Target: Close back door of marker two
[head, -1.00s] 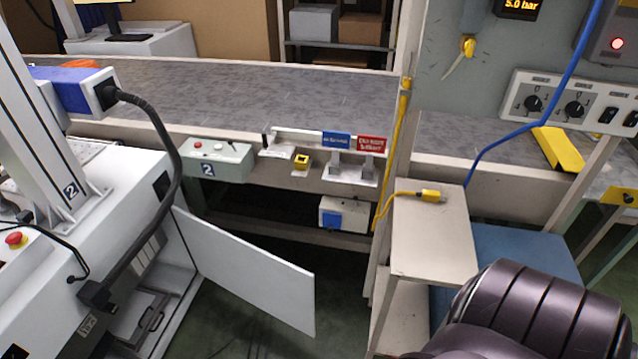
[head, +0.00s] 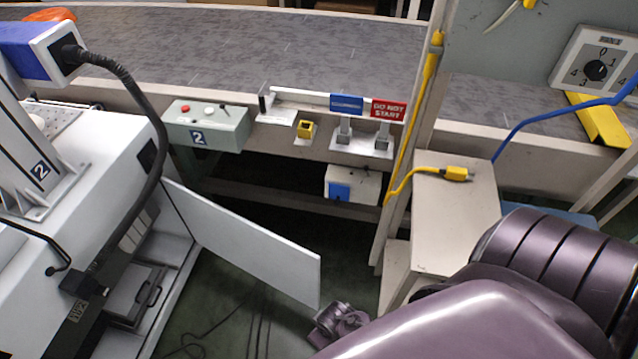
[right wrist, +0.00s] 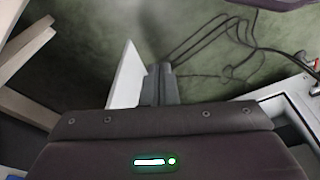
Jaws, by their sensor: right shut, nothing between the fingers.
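The marker two machine (head: 95,165) stands at the left with a "2" label on its post. Its white back door (head: 255,250) hangs open, swung out to the right over the floor, with the cabinet interior (head: 130,295) exposed. My right arm comes in from the lower right, its hand low near the door's free edge. In the right wrist view my right gripper (right wrist: 160,72) is shut and empty. The white door (right wrist: 127,78) stands just left of the fingers there; I cannot tell whether they touch. My left gripper is out of view.
The conveyor (head: 270,60) runs behind, with a control box (head: 207,125) marked 2 on its front. A beige stand (head: 455,215) with a yellow plug (head: 457,173) stands right of the door. Cables (right wrist: 225,45) lie on the green floor. A thick black cable hangs at the machine.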

